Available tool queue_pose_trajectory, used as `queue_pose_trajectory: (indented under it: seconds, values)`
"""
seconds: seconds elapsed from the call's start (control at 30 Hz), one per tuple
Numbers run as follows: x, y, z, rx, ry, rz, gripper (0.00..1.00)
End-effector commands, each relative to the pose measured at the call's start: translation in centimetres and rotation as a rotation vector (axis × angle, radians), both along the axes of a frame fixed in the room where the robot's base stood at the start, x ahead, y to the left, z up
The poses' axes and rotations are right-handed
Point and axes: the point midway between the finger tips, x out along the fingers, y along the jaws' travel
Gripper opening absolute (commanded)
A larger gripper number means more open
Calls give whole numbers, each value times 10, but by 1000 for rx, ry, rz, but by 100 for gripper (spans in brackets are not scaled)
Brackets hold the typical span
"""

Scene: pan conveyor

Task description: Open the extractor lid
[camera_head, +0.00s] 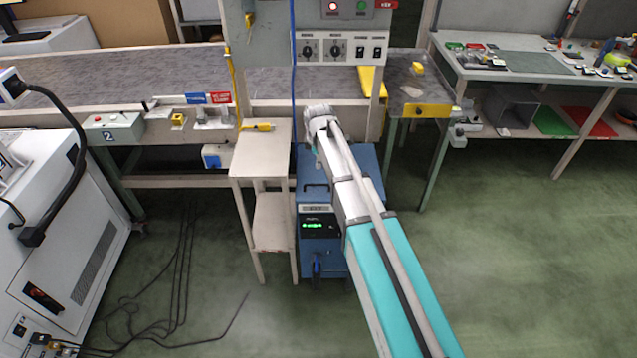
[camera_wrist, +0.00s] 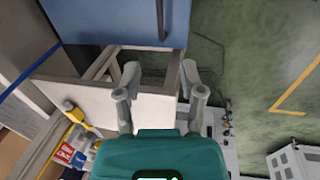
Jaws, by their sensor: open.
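The extractor is a blue cabinet (camera_head: 320,262) with a green-lit display, standing on the floor under the control panel. Its blue lid (camera_head: 313,178) looks shut in the head view, and my arm covers much of its right part. A blue surface of the extractor (camera_wrist: 105,22) with a dark bar handle (camera_wrist: 160,20) fills the top of the wrist view. My gripper (camera_wrist: 162,92) is open and empty, its two fingers spread apart and pointing toward the blue surface without visible contact. In the head view, my wrist hides the fingers above the extractor.
A pale side table (camera_head: 263,148) stands close left of the extractor, with a yellow item on it. The conveyor (camera_head: 130,80) and control panel (camera_head: 340,48) are behind. Black cables (camera_head: 180,265) lie on the floor at left. Green floor is open at right.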

Motion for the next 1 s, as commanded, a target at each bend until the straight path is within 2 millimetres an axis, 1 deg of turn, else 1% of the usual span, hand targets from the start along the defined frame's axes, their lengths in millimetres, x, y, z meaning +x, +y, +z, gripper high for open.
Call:
queue_pose_trajectory:
  seconds: [0.17,0.37,1.0]
  values:
    - [1,0,-5,0,0,-1,51]
    - [3,0,-17,0,0,-1,51]
    - [13,0,-66,0,0,-1,51]
